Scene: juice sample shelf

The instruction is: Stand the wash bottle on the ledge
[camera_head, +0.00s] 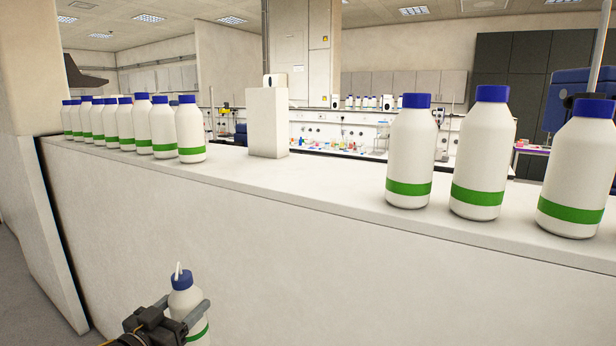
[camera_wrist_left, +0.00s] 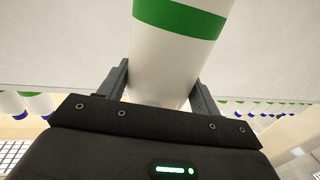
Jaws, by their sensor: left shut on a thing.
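The wash bottle (camera_head: 184,294) is white with a blue cap, a thin white spout and a green band. It is upright at the bottom of the head view, lower than the ledge and in front of its wall. My left gripper (camera_head: 186,312) is shut on it, with one finger on each side. In the left wrist view the bottle (camera_wrist_left: 175,60) fills the space between the fingers of the gripper (camera_wrist_left: 160,92). The ledge (camera_head: 330,185) is a long pale top running across the head view. My right gripper is not in view.
A row of white bottles (camera_head: 163,128) with blue caps stands on the ledge's left part. Larger-looking ones (camera_head: 409,155) stand on the right. A white block (camera_head: 267,122) stands at the ledge's back. The ledge between the block and the right bottles is clear.

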